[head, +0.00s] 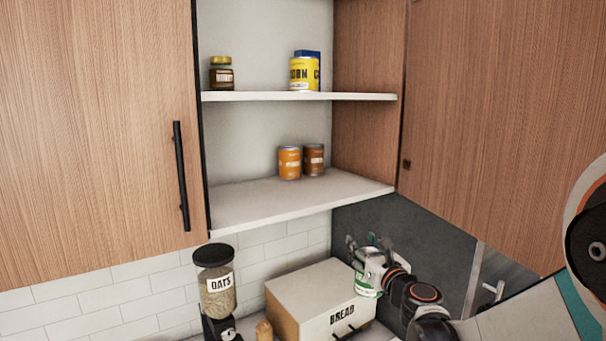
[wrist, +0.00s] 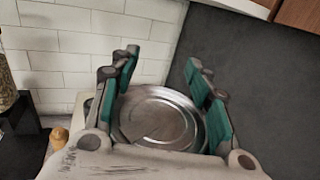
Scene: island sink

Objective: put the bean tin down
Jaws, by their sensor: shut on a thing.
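The bean tin, with a green and white label (head: 367,291), is in my gripper (head: 368,258), at the right end of the bread box in the head view. The wrist view shows its round metal lid (wrist: 158,118) between the two teal-padded fingers of my gripper (wrist: 164,70). The fingers are shut on the tin's sides. The tin looks about upright. Its base is low beside or over the box's top right edge, and I cannot tell whether it touches anything.
The bread box (head: 300,300) stands on the counter, with an oats dispenser (head: 217,290) to its left. An open cabinet above holds an orange tin (head: 290,163) and a brown tin (head: 314,160) on its lower shelf (head: 260,205). A dark wall panel (head: 440,245) is close behind my gripper.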

